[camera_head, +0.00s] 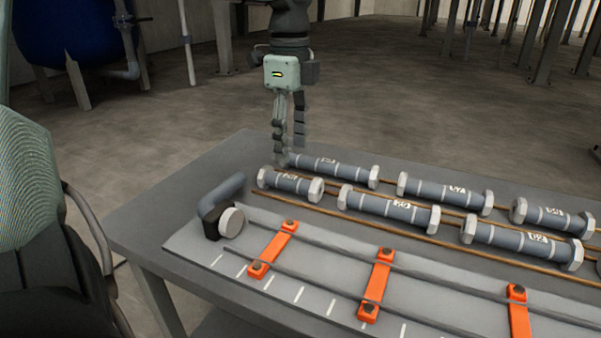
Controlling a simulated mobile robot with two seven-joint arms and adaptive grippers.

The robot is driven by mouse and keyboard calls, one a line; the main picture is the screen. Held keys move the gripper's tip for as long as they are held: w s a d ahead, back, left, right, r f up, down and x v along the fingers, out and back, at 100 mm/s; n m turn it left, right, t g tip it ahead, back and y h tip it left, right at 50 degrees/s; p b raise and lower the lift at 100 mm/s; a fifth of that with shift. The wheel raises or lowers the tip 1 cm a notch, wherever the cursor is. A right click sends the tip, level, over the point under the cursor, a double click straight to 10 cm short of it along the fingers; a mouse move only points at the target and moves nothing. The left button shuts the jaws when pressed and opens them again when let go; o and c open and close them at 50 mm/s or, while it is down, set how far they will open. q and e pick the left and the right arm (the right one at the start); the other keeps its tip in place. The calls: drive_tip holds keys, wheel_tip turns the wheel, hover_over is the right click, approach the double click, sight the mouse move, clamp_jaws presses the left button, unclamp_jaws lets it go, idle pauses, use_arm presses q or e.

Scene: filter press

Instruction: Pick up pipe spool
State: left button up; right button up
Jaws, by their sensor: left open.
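Grey pipe spools with pale hexagonal end flanges and number labels lie in two rows on a grey table (150,215). The back row holds one spool (345,171) at the left, one (430,189) in the middle and one (553,218) at the right. The front row holds a short spool (292,185), a middle one (375,204) and a right one (510,239). My left gripper (290,153) points down, open and empty, at the left end of the back-left spool. One finger overlaps that end; I cannot tell if they touch. My right gripper is out of view.
Copper-coloured rails (350,218) run along the spools. In front lies a marked plate (205,250) with thin rods and orange clamps (376,287). Open floor lies behind the table.

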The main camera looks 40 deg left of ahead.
sight(290, 177)
use_arm(q)
drive_tip(key=shift+f, duration=0.5)
wheel_tip(290, 177, down, 6)
drive_tip(key=shift+s+a+f+p, duration=0.15)
drive_tip(key=shift+f+p, duration=0.05)
drive_tip(key=shift+p, duration=0.35)
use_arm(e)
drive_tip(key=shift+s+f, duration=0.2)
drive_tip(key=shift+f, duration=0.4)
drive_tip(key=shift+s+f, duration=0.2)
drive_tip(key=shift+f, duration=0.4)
use_arm(q)
clamp_jaws()
